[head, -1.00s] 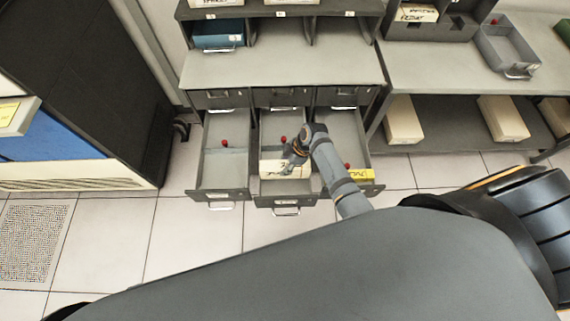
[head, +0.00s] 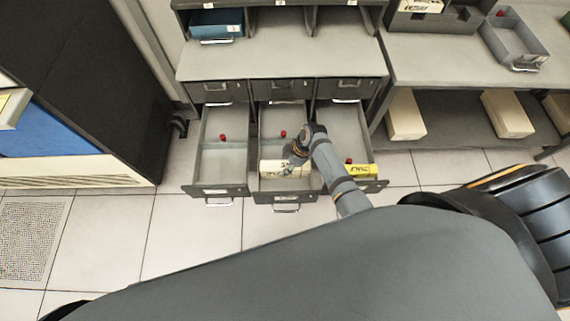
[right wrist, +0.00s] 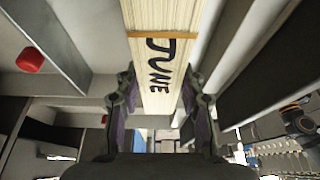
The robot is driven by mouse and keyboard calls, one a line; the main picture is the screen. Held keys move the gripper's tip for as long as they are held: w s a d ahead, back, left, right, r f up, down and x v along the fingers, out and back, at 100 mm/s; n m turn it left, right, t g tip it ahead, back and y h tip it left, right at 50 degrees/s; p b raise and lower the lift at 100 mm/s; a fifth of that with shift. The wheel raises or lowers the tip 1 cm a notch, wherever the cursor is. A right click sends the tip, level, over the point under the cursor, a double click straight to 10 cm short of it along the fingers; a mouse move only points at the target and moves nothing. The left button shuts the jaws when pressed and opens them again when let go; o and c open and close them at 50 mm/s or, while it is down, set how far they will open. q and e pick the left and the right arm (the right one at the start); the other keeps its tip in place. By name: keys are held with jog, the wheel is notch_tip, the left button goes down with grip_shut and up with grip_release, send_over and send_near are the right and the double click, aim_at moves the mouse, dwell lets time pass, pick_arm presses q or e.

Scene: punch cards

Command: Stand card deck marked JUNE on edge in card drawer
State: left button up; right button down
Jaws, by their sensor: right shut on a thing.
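The JUNE card deck (head: 270,167) is a cream block of cards. It is over or inside the front part of the middle open drawer (head: 285,197); I cannot tell whether it touches the drawer floor. My right gripper (head: 296,156) is shut on it from the far right side. In the right wrist view the deck (right wrist: 160,65) stands between the two fingers (right wrist: 160,112), with black JUNE lettering and an orange-brown band across it. My left gripper is not in view.
Red knobs (head: 283,134) sit inside the drawers. A grey tray (head: 515,45) is on the right-hand table. Cream boxes (head: 405,115) stand on the lower shelf.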

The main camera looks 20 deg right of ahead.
jog(key=c, duration=0.7)
grip_release()
jog(key=shift+c, duration=0.2)
jog(key=v, duration=1.2)
